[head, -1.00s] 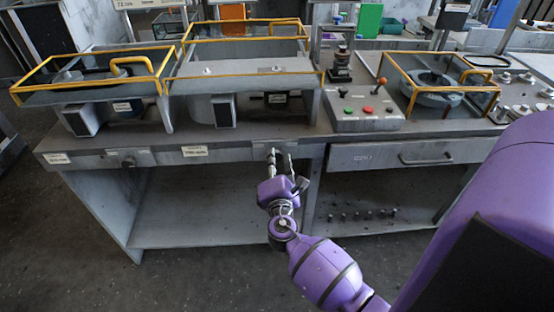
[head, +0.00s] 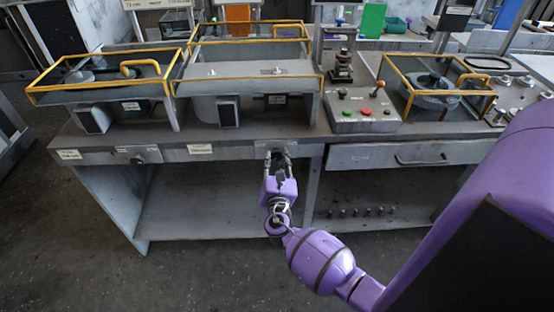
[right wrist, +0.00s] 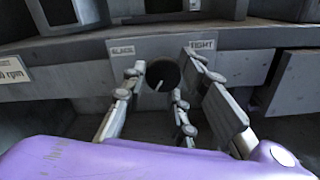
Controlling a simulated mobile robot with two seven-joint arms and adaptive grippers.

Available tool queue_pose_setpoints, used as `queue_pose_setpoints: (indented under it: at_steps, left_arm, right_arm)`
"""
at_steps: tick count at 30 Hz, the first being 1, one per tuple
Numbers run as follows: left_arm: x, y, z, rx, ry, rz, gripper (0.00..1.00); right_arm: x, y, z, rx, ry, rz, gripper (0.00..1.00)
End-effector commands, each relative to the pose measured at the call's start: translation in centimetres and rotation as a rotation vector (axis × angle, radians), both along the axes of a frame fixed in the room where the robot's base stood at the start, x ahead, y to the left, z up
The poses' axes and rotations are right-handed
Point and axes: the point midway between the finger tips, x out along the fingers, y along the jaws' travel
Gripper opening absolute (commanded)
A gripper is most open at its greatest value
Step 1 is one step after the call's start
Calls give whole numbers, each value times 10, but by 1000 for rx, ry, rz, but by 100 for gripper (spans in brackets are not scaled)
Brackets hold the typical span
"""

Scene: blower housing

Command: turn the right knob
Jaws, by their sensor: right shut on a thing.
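The right knob (right wrist: 163,76) is a dark round knob with a pale pointer line. It sits on the bench's front panel between two small labels. My right gripper (right wrist: 166,68) has its fingers on both sides of the knob and is shut on it. In the head view my right gripper (head: 279,158) points at the front panel, and its fingers mostly hide the knob there. My left gripper is not in view.
Another knob (head: 139,157) is on the front panel at the left. A yellow-railed guard (head: 247,86) and a button box (head: 362,112) stand on the bench top. A drawer (head: 400,155) is right of my gripper. The shelf space below is open.

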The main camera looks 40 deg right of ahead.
Motion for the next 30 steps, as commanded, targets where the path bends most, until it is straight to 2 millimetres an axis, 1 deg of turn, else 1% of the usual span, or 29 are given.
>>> queue_pose_setpoints:
  at_steps: [1, 19, 20, 22, 30]
  left_arm:
    - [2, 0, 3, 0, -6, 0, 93]
    - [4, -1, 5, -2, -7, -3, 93]
    - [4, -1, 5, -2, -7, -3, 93]
    - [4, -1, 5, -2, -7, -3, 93]
    - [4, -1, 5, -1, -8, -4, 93]
  right_arm:
    - [6, 3, 12, -17, -11, 9, 0]
    - [6, 5, 9, -44, 10, 12, 0]
    - [6, 5, 9, -44, 10, 12, 30]
    - [6, 5, 8, -43, 10, 12, 40]
    - [4, 3, 6, -43, 14, 6, 40]
